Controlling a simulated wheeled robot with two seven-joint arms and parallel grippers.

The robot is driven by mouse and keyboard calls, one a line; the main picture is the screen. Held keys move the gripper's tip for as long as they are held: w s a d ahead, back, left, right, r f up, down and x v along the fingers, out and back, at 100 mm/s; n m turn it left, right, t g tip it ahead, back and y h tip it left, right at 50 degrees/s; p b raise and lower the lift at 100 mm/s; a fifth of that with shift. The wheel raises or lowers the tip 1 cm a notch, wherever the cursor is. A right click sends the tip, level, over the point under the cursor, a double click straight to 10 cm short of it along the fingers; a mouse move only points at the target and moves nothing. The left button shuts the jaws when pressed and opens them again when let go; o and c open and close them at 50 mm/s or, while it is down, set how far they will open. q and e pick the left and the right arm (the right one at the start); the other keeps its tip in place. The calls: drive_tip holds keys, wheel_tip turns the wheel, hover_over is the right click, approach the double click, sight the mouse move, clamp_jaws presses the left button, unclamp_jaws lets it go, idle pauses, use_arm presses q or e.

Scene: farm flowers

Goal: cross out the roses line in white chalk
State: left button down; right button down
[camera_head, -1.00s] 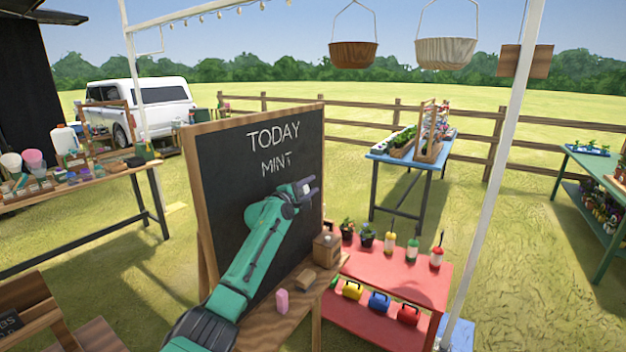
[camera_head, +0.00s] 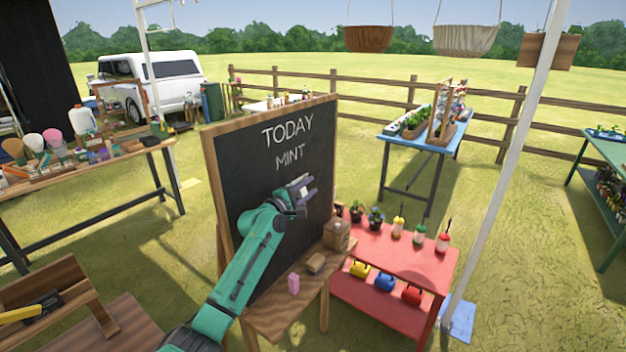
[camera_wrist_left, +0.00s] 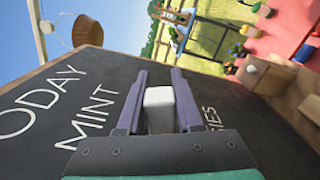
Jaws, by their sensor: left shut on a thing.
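The chalkboard (camera_head: 240,170) stands upright with "TODAY" (camera_head: 287,130) and "MINT" (camera_head: 290,155) in white near its top. My left gripper (camera_head: 304,189) is in front of the board, below "MINT". In the left wrist view, the left gripper (camera_wrist_left: 160,82) is shut on a white chalk (camera_wrist_left: 160,108). Beside its right finger, letters ending like "IES" (camera_wrist_left: 210,118) show on the board. The start of that word is hidden behind the gripper, so I cannot read it whole. I see no stroke across it. Whether the chalk touches the board is unclear. My right gripper is not in view.
The board's wooden ledge (camera_head: 262,322) holds a pink block (camera_head: 293,284), a wooden block (camera_head: 316,263) and a wooden box (camera_head: 336,236). A red shelf (camera_head: 400,255) with pots and bottles stands close on the right. A white post (camera_head: 505,165) rises beyond it.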

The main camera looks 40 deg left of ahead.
sight(299, 193)
use_arm(q)
drive_tip(key=shift+s+r, duration=0.1)
drive_tip(key=shift+s, duration=0.15)
drive_tip(key=shift+s+p, duration=0.55)
drive_tip(key=shift+s, duration=1)
drive_tip(key=shift+s+p, duration=0.6)
drive_tip(key=shift+p, duration=0.05)
drive_tip(key=shift+s, duration=1)
drive_tip(key=shift+d+p, duration=0.1)
drive_tip(key=shift+p, duration=0.2)
